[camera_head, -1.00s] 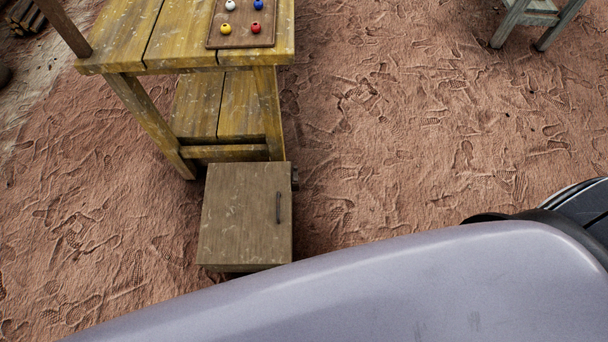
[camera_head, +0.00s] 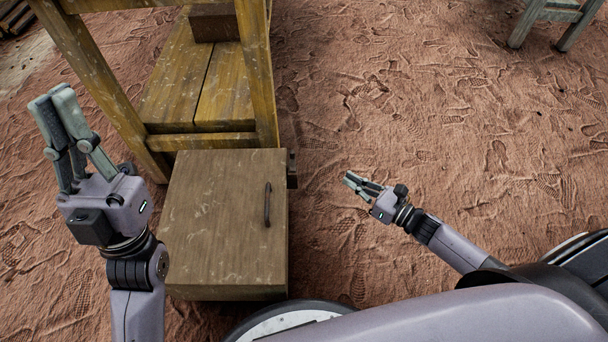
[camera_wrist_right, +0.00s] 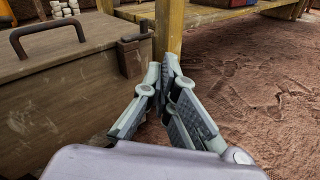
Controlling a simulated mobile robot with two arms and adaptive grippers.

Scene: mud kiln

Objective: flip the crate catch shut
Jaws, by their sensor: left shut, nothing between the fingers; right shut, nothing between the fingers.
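The wooden crate (camera_head: 222,235) stands on the ground with its lid down and a dark handle (camera_head: 267,205) on top. It also shows at the left of the right wrist view (camera_wrist_right: 60,85). A dark catch (camera_head: 291,168) sits on its right side near the far corner; the right wrist view shows it at the lid's edge (camera_wrist_right: 132,57). I cannot tell its position surely. My right gripper (camera_head: 350,180) is shut and empty, right of the crate and apart from the catch. Its fingers point towards the table leg in the wrist view (camera_wrist_right: 161,68). My left gripper (camera_head: 50,95) is shut and empty, left of the crate.
A yellow wooden table (camera_head: 95,75) with a low shelf (camera_head: 190,95) stands right behind the crate; its leg (camera_head: 257,75) is close to the catch. A brown box (camera_head: 214,22) rests on the shelf. The sandy ground right of the crate is clear.

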